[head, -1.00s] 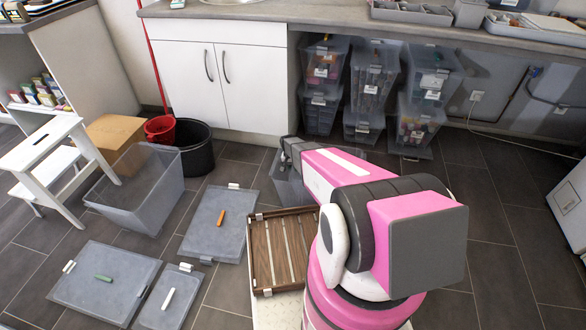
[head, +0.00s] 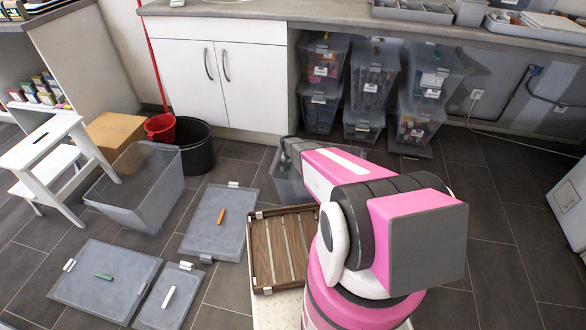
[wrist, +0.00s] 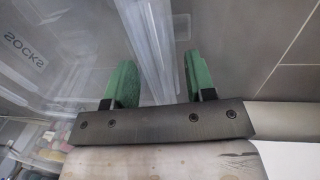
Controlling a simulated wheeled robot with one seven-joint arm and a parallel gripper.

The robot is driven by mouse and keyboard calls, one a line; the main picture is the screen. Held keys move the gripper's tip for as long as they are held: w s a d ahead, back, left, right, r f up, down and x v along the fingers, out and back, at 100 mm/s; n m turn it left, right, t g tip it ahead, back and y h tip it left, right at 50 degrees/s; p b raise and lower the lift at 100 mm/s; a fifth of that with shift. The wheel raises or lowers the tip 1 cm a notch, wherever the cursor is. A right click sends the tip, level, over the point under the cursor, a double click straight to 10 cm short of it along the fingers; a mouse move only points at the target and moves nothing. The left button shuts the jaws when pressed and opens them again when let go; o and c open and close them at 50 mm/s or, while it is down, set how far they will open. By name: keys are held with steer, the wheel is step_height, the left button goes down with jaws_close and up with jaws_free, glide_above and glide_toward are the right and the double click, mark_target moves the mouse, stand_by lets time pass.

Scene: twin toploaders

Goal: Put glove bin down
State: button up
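A clear grey bin (head: 287,188) stands on the floor beyond the wooden crate in the head view, partly hidden by my arm. I cannot tell from its visible side whether it is the glove bin. In the wrist view, my gripper (wrist: 158,82) has its two green fingers apart, with a clear plastic bin wall (wrist: 150,40) between them. A gap shows beside the wall, and I see no firm grip on it. Lettering that looks like "SOCKS" shows through clear plastic at the left of the wrist view. My gripper is hidden behind my arm in the head view.
Stacked clear bins (head: 370,85) stand under the counter. An open empty bin (head: 145,190), grey lids (head: 215,225) with coloured markers, and a slatted wooden crate (head: 282,250) lie left of my arm. A white step stool (head: 45,160) stands at left. Floor at right is clear.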

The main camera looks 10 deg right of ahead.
steer(key=shift+r, duration=0.1)
step_height(320, 180, up, 13)
steer(key=a, duration=0.2)
steer(key=s+d+r+n+y, duration=0.1)
steer(key=s+r+n, duration=0.3)
steer(key=s+r, duration=1.9)
steer(key=s+d, duration=0.1)
steer(key=s, duration=0.3)
steer(key=shift+s+t, duration=0.15)
steer(key=shift+t, duration=0.15)
